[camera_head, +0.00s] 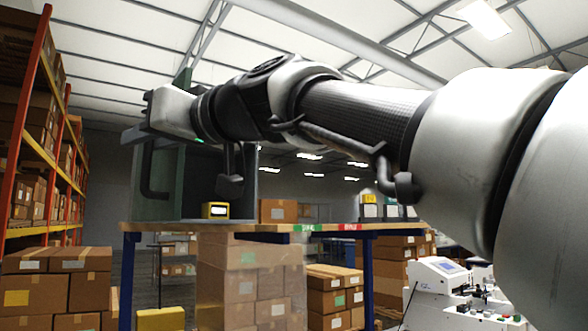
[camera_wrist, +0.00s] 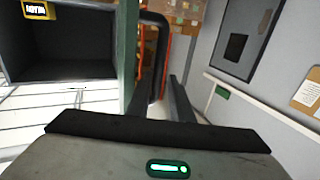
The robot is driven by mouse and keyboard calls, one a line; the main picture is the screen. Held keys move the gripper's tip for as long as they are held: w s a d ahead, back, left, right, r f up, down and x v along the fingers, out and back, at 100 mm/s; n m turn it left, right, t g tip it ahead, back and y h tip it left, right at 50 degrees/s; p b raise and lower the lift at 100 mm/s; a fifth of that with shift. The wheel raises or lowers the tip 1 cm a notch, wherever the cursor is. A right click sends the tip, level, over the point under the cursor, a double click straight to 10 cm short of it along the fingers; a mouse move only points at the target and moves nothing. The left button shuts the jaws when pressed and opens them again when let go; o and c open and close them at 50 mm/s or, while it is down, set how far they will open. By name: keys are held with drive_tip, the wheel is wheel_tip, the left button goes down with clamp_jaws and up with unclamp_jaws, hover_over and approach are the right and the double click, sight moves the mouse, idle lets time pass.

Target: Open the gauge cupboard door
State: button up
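The gauge cupboard (camera_head: 212,172) stands on the bench, its dark inside showing. The same inside shows at upper left in the wrist view (camera_wrist: 70,58). Its green-grey door (camera_head: 164,185) stands open, swung out from the cupboard, and shows nearly edge-on in the wrist view (camera_wrist: 127,50). A black bar handle (camera_head: 148,170) is on the door's outer face; it also shows in the wrist view (camera_wrist: 159,50). My gripper (camera_wrist: 162,95) is at the handle, fingers apart on either side of the bar, with a gap visible at the right finger. In the head view its fingertips are mostly hidden.
A yellow gauge (camera_head: 215,210) is in the cupboard. The wooden bench top (camera_head: 340,228) carries a carton (camera_head: 278,210) and small boxes (camera_head: 385,208) to the right. Shelving (camera_head: 45,130) stands at left, stacked cartons below. A white machine (camera_head: 440,285) is at lower right.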

drive_tip(key=shift+s+a+r, duration=0.2)
drive_tip(key=shift+s+a, duration=0.05)
drive_tip(key=shift+s, duration=0.1)
drive_tip(key=b+v, duration=0.5)
drive_tip(key=v, duration=1.2)
drive_tip(key=shift+w+d+f, duration=0.2)
drive_tip(key=shift+d+f, duration=0.1)
drive_tip(key=shift+d, duration=0.1)
